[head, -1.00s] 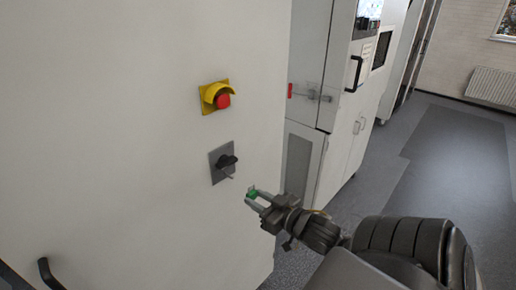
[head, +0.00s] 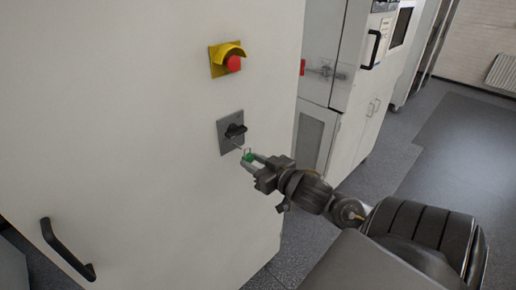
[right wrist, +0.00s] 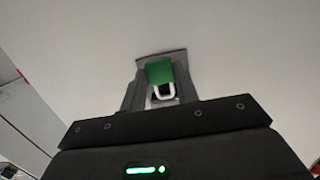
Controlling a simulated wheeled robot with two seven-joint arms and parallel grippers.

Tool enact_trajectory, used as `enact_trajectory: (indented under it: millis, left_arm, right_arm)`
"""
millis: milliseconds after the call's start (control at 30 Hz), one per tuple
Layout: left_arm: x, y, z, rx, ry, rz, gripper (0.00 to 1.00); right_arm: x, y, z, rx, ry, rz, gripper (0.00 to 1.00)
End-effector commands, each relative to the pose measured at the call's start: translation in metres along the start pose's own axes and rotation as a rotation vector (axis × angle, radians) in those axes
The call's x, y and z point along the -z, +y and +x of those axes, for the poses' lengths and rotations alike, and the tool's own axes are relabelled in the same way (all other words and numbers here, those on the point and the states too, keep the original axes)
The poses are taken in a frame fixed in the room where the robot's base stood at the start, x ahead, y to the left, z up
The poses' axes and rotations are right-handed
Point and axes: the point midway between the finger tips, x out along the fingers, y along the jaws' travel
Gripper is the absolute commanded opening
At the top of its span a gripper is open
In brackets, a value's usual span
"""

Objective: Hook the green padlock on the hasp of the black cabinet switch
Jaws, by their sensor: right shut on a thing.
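The green padlock (head: 248,157) is held between the fingertips of my right gripper (head: 250,161), close in front of the cabinet face. In the right wrist view the green padlock (right wrist: 160,73) sits between the fingers of my right gripper (right wrist: 160,88), its pale shackle showing at the near side. The black cabinet switch (head: 235,131) sits on a grey plate (head: 225,137) on the white cabinet. A thin hasp (head: 238,147) sticks out below the knob, just up and left of the padlock. I cannot tell whether the shackle touches the hasp. My left gripper is out of view.
A yellow-shrouded red emergency button (head: 232,62) is above the switch. A black handle (head: 66,250) is at the lower left of the cabinet. Another cabinet (head: 324,120) with a latch stands behind at right. Grey floor (head: 440,165) is open on the right.

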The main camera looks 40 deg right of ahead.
Motion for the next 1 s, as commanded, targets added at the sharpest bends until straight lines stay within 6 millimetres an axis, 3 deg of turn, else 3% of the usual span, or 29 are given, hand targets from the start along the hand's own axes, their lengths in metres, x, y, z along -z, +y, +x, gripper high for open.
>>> enact_trajectory:
  millis: [400,1000]
  left_arm:
    - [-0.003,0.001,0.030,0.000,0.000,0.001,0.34]
    - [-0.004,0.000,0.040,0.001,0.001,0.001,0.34]
  right_arm:
    - [-0.001,0.001,0.016,-0.002,0.004,-0.005,0.14]
    - [0.000,0.001,0.048,-0.004,0.002,0.001,0.14]
